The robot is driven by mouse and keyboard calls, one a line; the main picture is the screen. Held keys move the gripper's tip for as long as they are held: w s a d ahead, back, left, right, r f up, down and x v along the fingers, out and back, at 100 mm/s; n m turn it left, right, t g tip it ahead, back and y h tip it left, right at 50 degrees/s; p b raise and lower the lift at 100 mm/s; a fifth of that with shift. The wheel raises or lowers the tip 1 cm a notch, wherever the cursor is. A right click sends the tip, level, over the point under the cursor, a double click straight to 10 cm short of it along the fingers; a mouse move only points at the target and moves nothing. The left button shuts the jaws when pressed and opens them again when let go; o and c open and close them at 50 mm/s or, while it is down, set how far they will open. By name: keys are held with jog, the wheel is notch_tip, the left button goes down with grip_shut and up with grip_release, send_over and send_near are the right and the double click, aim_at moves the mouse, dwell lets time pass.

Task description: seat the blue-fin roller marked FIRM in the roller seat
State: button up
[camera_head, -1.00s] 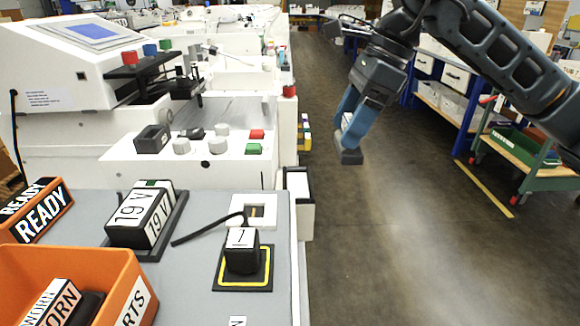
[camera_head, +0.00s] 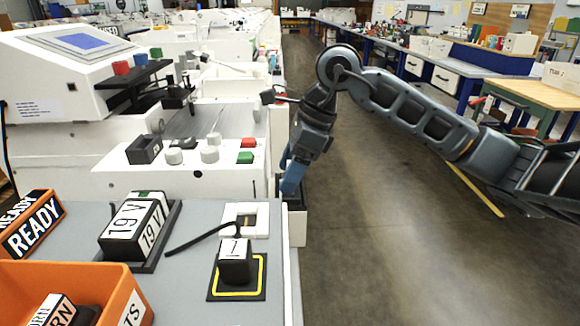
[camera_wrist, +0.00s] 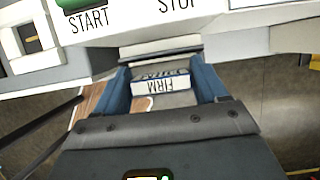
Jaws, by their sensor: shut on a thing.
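My gripper (camera_wrist: 162,95) has blue fingers and is shut on the roller marked FIRM (camera_wrist: 160,86), whose white label reads upside down between the fingers in the wrist view. The colour of its fins cannot be made out. In the head view my gripper (camera_head: 291,180) points down at the right edge of the bench, over a white box with a dark inside (camera_head: 297,228). The held roller is hidden there, and I cannot tell whether it touches the box. I cannot pick out the roller seat with certainty.
A panel with a green START button (camera_wrist: 72,4) is close ahead in the wrist view. A white socket plate (camera_head: 250,218), black cable (camera_head: 200,240) and black block marked 7 (camera_head: 236,262) are on the bench. The aisle at right (camera_head: 390,240) is clear.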

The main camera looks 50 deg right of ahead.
jog(key=shift+f+b, duration=0.15)
jog(key=shift+b, duration=0.15)
jog(key=o, duration=1)
jog(key=shift+r+p, duration=0.4)
jog(key=shift+p, duration=0.05)
jog(key=v, duration=1.1)
jog(key=shift+s+r+b, duration=0.2)
jog(key=shift+r+b, duration=0.05)
jog(key=shift+b, duration=0.15)
jog(key=shift+d, duration=0.15)
